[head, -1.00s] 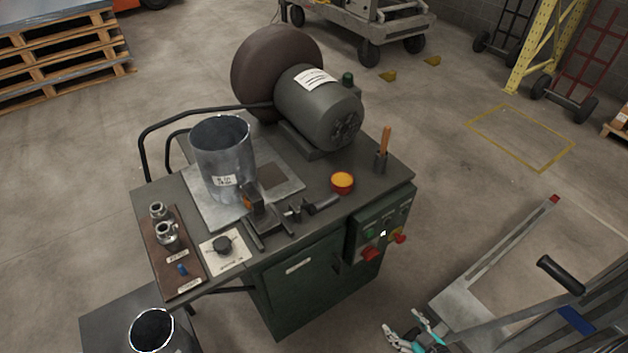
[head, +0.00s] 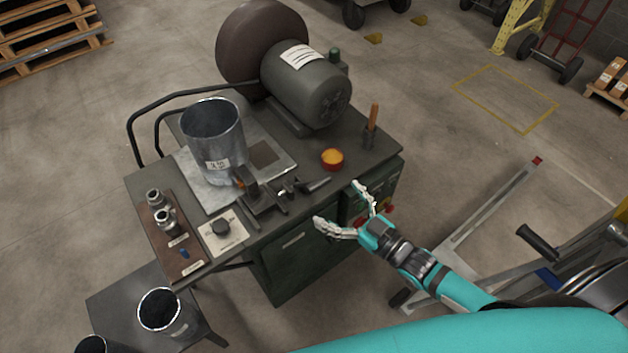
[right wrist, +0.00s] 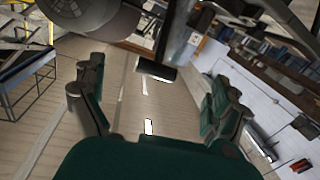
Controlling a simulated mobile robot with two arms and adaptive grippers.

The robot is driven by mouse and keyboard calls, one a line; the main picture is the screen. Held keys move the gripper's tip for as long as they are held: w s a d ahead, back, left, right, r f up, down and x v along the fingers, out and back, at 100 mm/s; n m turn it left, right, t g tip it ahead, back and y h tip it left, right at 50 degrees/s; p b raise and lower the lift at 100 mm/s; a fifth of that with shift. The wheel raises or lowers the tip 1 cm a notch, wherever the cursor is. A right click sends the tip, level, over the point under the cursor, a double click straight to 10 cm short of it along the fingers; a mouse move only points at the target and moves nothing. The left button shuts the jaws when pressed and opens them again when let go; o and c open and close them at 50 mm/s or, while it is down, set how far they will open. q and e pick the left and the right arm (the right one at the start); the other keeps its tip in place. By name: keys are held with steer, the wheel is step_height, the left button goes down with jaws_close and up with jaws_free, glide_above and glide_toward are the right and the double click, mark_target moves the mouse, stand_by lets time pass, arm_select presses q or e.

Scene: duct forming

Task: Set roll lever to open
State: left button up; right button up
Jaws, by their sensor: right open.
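A short lever with a dark handle (head: 315,186) lies beside the clamp-like rolling fixture (head: 262,199) at the front of the green machine bench (head: 140,195). I take it for the roll lever; its open or shut setting cannot be read. My right gripper (head: 338,203) is open and empty, its fingers spread at the bench's front edge, just right of and nearer than the handle, apart from it. In the right wrist view the open fingers (right wrist: 152,92) frame a dark cylindrical handle (right wrist: 155,70) ahead. My left gripper is out of view.
A metal duct cylinder (head: 212,150) stands on the bench plate. The control panel (head: 390,188) is partly behind my gripper.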

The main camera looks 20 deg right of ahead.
mark_target(314, 185)
steer(key=p+x, duration=0.1)
steer(key=x, duration=0.7)
steer(key=shift+c, duration=0.2)
steer(key=c, duration=1.8)
